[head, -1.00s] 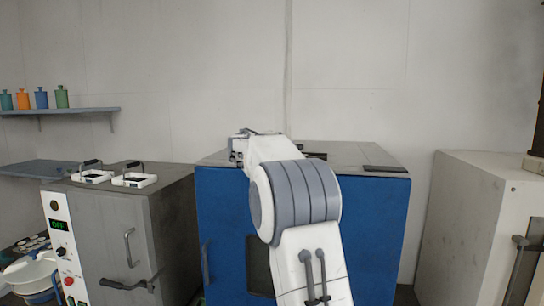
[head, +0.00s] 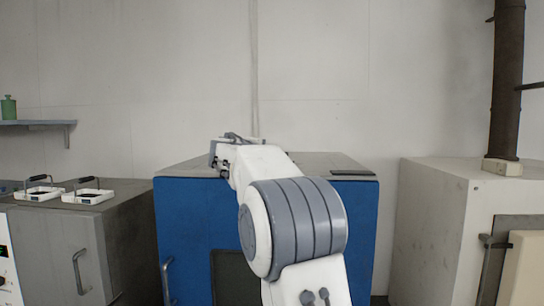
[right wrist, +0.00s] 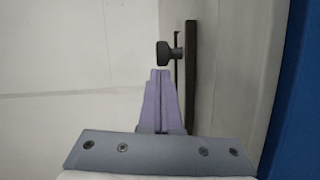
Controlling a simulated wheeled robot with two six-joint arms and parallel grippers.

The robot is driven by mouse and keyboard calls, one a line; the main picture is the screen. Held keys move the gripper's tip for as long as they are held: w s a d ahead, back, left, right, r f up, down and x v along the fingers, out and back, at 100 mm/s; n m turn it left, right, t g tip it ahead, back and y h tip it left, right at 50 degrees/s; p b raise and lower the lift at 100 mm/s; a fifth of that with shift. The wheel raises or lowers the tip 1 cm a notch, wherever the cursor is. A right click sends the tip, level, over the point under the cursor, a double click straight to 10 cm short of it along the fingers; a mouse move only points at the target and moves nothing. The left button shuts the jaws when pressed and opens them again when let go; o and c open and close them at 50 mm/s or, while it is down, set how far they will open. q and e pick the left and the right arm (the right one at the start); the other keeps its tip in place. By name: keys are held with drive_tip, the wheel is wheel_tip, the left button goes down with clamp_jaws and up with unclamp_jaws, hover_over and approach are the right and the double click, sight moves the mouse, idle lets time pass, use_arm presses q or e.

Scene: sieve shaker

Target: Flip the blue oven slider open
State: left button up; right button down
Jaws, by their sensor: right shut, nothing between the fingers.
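The blue oven (head: 190,240) stands in the middle of the head view, with a blue front and a grey top. My right arm reaches over it and covers much of its front and top. In the right wrist view, a black knob (right wrist: 164,54) on a short stem sits beside a long dark bar (right wrist: 191,85) on a grey face, which I take to be the oven's slider. My right gripper (right wrist: 160,72) has its purple fingers shut and empty, with the tips just short of the knob in the picture. I cannot tell whether they touch. My left gripper is out of view.
A grey oven (head: 60,240) with two white trays (head: 87,196) on top stands at the left. A pale cabinet (head: 430,220) with a dark pipe (head: 507,80) stands at the right. A dark flat plate (head: 352,172) lies on the blue oven's top right.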

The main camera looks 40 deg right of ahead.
drive_tip(key=a, duration=0.1)
drive_tip(key=w+a, duration=0.1)
drive_tip(key=a, duration=0.1)
drive_tip(key=shift+w+a+r+b, duration=0.15)
drive_tip(key=shift+a+b, duration=0.15)
use_arm(q)
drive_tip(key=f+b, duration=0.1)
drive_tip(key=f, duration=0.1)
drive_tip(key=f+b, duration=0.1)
drive_tip(key=b, duration=0.1)
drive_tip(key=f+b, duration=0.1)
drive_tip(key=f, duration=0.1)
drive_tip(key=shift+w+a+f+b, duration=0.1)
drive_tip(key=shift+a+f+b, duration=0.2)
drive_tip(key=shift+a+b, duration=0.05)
use_arm(e)
drive_tip(key=v, duration=0.9)
drive_tip(key=shift+s+a, duration=0.2)
drive_tip(key=shift+s, duration=0.2)
